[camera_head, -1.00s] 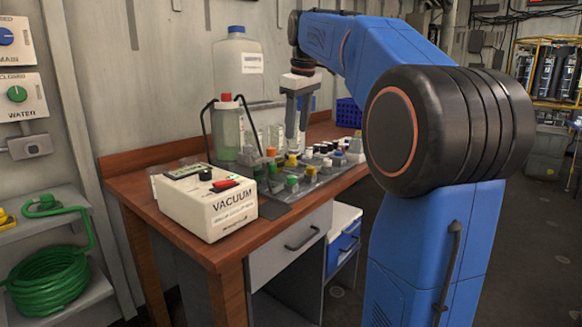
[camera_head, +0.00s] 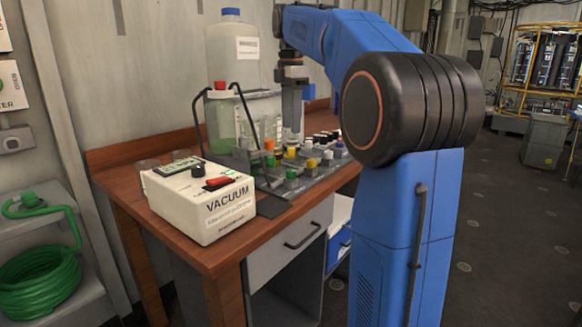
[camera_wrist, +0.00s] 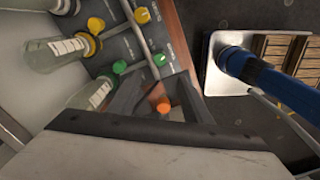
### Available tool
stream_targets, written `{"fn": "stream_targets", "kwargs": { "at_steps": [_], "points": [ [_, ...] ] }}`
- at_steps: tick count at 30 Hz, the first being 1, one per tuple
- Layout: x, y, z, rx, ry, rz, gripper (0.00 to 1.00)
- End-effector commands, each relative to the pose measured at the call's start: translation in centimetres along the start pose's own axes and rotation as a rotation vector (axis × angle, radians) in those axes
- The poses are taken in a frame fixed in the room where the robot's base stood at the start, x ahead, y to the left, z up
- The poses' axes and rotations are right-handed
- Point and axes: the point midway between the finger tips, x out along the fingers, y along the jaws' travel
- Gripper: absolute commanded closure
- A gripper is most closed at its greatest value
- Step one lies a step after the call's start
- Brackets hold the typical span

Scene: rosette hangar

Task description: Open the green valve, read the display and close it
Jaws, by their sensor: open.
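Several coloured knobs stand on a grey valve panel on the bench. In the head view a green knob (camera_head: 291,174) is near its front edge; the wrist view shows two green knobs, one (camera_wrist: 119,66) left of the other (camera_wrist: 160,60). An orange knob (camera_wrist: 163,106) shows between the dark finger shapes. My gripper (camera_head: 292,132) points down over the back of the panel, open and holding nothing visible. I cannot tell its height above the knobs. A small display (camera_head: 178,165) is on top of the cream VACUUM box (camera_head: 205,205); its reading is too small to make out.
Bottles (camera_head: 232,60) and glassware stand behind the panel. A green hose (camera_head: 40,280) lies on a shelf at left. Open floor is at right.

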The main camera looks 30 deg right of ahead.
Motion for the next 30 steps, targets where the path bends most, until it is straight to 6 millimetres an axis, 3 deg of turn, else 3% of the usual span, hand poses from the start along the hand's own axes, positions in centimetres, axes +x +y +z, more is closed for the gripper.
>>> {"fn": "stream_targets", "kwargs": {
  "at_steps": [18, 24, 30],
  "points": [
    [10.9, 0.0, 0.0, 0.002, 0.000, -0.003, 0.55],
    [13.2, 0.0, 0.0, 0.002, 0.000, -0.001, 0.55],
    [14.2, 0.0, 0.0, 0.002, 0.000, 0.000, 0.55]
  ]
}}
